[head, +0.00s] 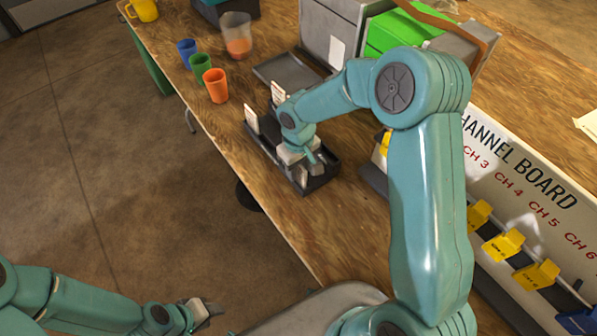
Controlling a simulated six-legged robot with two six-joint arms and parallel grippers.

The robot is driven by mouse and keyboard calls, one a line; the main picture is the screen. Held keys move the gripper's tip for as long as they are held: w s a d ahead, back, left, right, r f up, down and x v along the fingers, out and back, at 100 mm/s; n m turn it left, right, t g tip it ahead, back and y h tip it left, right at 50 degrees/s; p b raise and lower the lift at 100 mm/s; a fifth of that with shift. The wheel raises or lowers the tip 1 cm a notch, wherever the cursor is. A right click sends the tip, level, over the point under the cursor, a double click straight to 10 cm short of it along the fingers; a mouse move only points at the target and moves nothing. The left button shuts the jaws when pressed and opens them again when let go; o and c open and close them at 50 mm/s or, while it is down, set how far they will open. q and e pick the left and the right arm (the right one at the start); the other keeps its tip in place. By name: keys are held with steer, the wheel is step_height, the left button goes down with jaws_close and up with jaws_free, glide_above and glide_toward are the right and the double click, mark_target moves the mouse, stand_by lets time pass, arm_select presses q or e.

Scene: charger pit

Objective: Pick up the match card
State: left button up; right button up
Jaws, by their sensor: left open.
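Several small white cards stand upright in a black tray (262,150) on the wooden table. One white card (252,119) is at the tray's left side, and another (278,93) is at its far end. A further pale card (303,176) is partly seen at the near end. I cannot tell which is the match card. My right gripper (300,158) is down at the near half of the tray, close to that near card; its fingers are small and partly hidden. My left gripper (204,312) is open and empty, low over the floor, away from the table.
Blue (187,53), green (201,68) and orange (216,86) cups and a clear cup (237,36) stand beyond the tray. A grey machine (330,30) is behind. The channel board (520,190) with yellow tags stands at right. Bare table lies before the tray.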

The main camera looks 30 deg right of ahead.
steer(key=shift+f, duration=0.1)
jaws_close()
